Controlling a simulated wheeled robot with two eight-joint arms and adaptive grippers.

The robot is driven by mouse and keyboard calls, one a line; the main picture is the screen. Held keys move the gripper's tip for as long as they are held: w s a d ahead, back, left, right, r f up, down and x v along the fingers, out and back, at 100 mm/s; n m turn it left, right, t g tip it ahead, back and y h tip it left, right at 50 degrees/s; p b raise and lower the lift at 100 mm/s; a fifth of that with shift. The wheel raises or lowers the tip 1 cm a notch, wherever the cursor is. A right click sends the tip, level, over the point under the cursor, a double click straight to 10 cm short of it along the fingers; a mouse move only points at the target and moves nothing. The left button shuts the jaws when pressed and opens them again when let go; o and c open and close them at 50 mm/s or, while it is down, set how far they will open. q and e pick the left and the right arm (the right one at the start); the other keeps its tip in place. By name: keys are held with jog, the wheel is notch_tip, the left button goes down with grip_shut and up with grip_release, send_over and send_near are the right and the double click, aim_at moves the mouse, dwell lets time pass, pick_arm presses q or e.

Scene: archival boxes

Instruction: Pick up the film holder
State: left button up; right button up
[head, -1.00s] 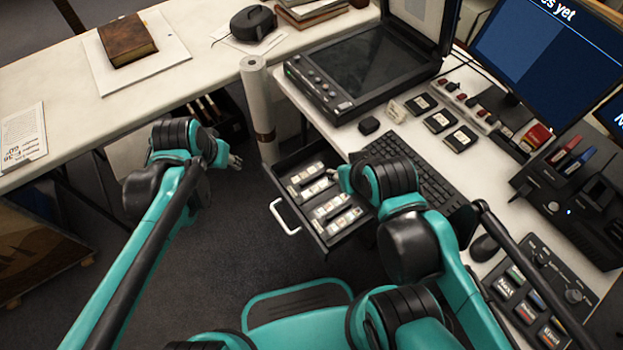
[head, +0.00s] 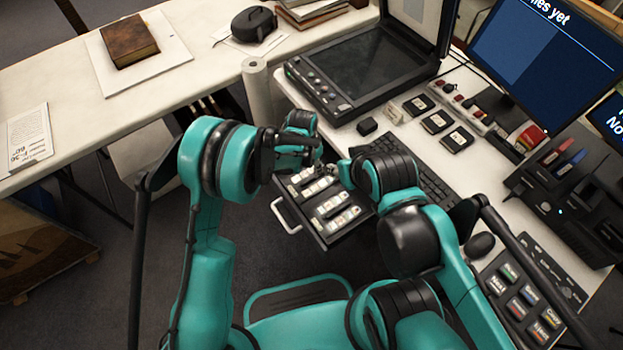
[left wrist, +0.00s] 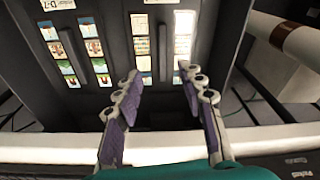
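The open drawer (head: 296,212) at the desk's front holds several strip-shaped film holders (head: 337,204) with small pictures in them. In the left wrist view the film holders (left wrist: 142,45) lie side by side in dark slots; one at the right (left wrist: 183,40) looks bright white. I cannot tell which one is meant. My left gripper (head: 318,166) is over the drawer's far end; the left wrist view shows its two fingers (left wrist: 157,76) apart with nothing between them. My right gripper (head: 343,172) is by the drawer's right side, mostly hidden by its own wrist.
A keyboard (head: 425,170) lies right of the drawer on the desk. A flatbed scanner (head: 365,70) with raised lid stands behind. A white paper roll (head: 256,90) stands upright beside the drawer's far end. Monitors and control boxes fill the right side.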

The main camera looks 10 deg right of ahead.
aim_at(311, 178)
pick_arm(q)
jog(key=f+b, duration=0.1)
jog(key=f, duration=0.1)
jog(key=f+b, duration=0.1)
jog(key=f, duration=0.2)
jog(key=f+b, duration=0.1)
jog(key=f, duration=0.1)
jog(key=shift+w+d+f+b, duration=0.1)
jog(key=shift+w+f+b, duration=0.25)
jog(key=shift+f, duration=0.05)
jog(key=shift+r, duration=0.15)
grip_shut()
